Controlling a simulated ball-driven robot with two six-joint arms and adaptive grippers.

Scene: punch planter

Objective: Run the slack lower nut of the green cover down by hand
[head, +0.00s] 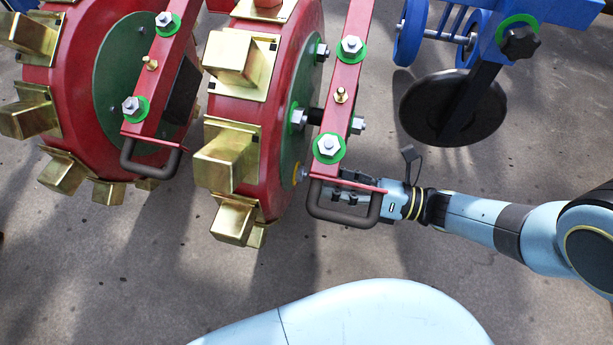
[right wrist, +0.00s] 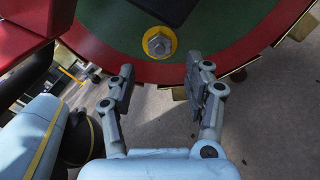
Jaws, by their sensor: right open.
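The green cover (head: 301,95) is on the inner face of the right-hand red wheel, and fills the top of the right wrist view (right wrist: 105,25). Its lower nut (right wrist: 159,43) is a grey hex nut on a yellow washer. In the head view only an edge of the yellow washer (head: 296,172) shows beside the red bar. My right gripper (head: 345,188) is partly hidden behind the bar's lower end and the black handle. In the right wrist view its two fingers (right wrist: 160,85) are apart and empty, short of the nut, which lies ahead between them. My left gripper is not in view.
The red bar (head: 346,90) with green-washered bolts and a black handle (head: 343,215) stands close to my right gripper. Brass punch boxes (head: 226,162) ring the wheel. A dark disc (head: 453,108) hangs at right from a blue frame (head: 545,15). Bare concrete lies below.

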